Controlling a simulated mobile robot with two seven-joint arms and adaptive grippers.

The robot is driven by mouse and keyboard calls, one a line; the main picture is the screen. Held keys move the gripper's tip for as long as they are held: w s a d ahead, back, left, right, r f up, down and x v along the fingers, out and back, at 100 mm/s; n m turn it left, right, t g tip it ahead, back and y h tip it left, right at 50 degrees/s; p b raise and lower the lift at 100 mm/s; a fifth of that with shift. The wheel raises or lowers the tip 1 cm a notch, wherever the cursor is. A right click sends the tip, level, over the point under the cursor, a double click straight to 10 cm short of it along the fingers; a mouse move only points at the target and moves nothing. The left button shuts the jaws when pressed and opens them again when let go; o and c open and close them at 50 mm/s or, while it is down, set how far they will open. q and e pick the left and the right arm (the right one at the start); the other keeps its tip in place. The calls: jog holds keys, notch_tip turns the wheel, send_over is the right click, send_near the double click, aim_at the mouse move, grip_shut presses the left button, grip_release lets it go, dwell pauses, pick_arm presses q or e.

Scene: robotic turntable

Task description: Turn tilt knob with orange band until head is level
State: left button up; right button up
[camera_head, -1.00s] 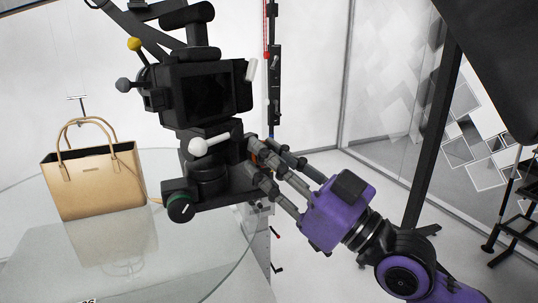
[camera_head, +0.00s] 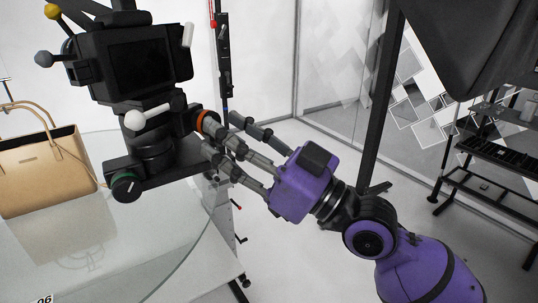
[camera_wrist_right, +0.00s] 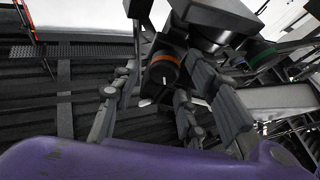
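The tilt knob with the orange band (camera_head: 202,121) sticks out on the right of the black tripod head, under the camera (camera_head: 145,67). It also shows in the right wrist view (camera_wrist_right: 162,70), ahead between the fingers. My right gripper (camera_head: 214,134) is open, with its grey fingers spread around the knob; a gap shows on the left side in the wrist view. Finger contact with the knob is not clear. The camera and head look slightly tilted in the picture, but I cannot tell whether the head is level. My left gripper is not in view.
A white-ended handle (camera_head: 147,117) and a green-banded knob (camera_head: 125,187) are also on the head. A tan handbag (camera_head: 45,170) stands on the round glass turntable (camera_head: 150,255). A black shelf rack (camera_head: 490,160) stands at right. Open floor lies below my right arm.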

jog(key=v, duration=0.9)
jog(key=shift+d, duration=0.25)
